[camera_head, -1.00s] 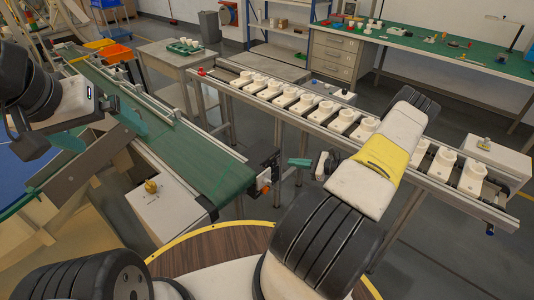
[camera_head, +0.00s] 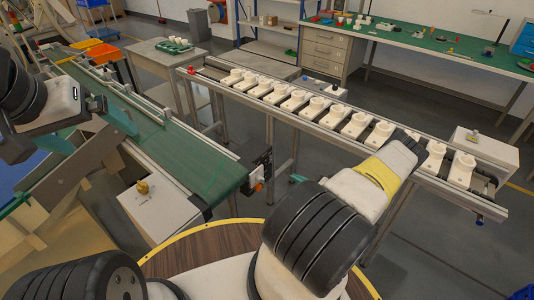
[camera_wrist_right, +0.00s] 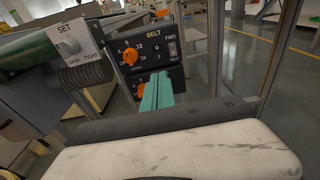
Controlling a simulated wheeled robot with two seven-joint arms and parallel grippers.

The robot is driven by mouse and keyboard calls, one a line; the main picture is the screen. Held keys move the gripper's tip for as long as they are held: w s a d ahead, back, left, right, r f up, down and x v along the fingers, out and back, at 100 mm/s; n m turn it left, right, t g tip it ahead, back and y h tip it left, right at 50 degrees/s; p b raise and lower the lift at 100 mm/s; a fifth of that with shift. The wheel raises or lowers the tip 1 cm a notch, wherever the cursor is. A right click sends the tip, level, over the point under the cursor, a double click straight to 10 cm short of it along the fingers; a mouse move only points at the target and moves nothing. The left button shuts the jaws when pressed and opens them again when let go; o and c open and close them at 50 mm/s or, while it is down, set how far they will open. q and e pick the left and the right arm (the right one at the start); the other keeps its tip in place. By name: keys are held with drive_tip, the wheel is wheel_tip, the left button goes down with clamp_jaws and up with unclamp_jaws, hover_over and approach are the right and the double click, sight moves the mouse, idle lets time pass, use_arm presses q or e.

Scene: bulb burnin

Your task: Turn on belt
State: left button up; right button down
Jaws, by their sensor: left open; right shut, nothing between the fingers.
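The green conveyor belt (camera_head: 185,150) runs diagonally at the left in the head view. Its dark control box (camera_head: 260,172) is at the near end. In the right wrist view the panel marked BELT (camera_wrist_right: 150,48) has an orange knob (camera_wrist_right: 130,56) and a small switch (camera_wrist_right: 172,48) with FWD above it. My right gripper (camera_wrist_right: 161,78) is shut and empty, its teal tips just below the switch; contact cannot be told. In the head view that gripper (camera_head: 298,178) is mostly hidden by my arm. My left gripper (camera_head: 92,130) is open and empty over the belt's left side.
A second panel with an orange knob (camera_wrist_right: 140,90) lies below the BELT panel, partly behind my fingers. A rail (camera_head: 330,125) with several white sockets stands at right. A white box with a yellow knob (camera_head: 143,187) is below the belt.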

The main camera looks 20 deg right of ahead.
sight(266, 165)
drive_tip(key=x, duration=1.3)
drive_tip(key=shift+w+a, duration=0.2)
drive_tip(key=shift+a, duration=0.05)
drive_tip(key=shift+w+a+f, duration=0.1)
drive_tip(key=shift+w, duration=0.05)
drive_tip(key=f+v, duration=0.1)
drive_tip(key=v, duration=0.7)
drive_tip(key=shift+r, duration=0.45)
